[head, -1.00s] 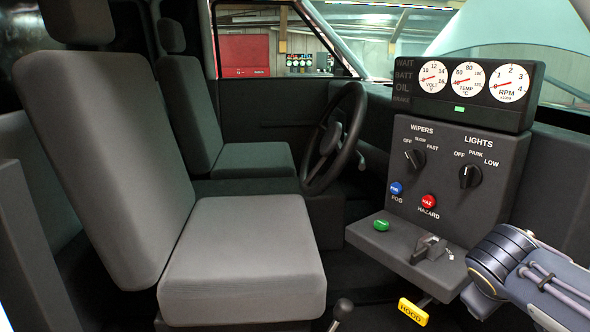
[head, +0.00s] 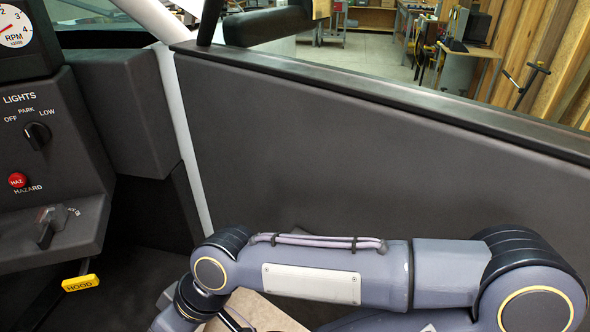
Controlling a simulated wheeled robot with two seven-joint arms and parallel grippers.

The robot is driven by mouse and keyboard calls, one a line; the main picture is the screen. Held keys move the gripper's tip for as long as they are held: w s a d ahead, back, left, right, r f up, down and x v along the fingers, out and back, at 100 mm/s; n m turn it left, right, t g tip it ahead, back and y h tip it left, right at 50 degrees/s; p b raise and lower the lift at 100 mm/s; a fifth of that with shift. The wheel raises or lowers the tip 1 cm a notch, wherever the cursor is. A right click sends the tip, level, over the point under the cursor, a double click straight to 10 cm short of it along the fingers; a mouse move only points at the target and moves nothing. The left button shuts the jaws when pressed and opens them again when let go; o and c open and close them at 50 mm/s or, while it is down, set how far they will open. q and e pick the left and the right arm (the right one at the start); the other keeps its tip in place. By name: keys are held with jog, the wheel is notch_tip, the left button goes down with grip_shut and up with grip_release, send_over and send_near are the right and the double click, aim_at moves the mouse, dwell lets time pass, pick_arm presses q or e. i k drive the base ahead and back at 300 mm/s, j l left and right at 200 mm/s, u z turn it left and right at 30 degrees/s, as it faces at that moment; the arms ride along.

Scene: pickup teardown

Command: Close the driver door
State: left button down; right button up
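A vehicle door's dark grey inner panel (head: 330,160) fills the middle and right of the head view. Its black sill (head: 400,102) slopes down to the right. Its left edge is beside a white pillar strip (head: 182,140); I cannot tell whether it is latched, and its lower part is hidden. My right arm comes in from the right and lies across the view in front of the panel, bending down at the lower left. Its gripper is not visible. My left gripper is not in view.
At the left is the dashboard block with a lights knob (head: 37,136), a red hazard button (head: 18,180) and a yellow hood handle (head: 80,283). A dark mirror (head: 268,26) shows above the sill. Beyond are a workshop floor, benches and a wooden wall (head: 535,60).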

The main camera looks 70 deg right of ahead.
aim_at(386, 120)
jog(key=j+z, duration=0.15)
jog(key=z, duration=3.15)
jog(key=l, duration=0.45)
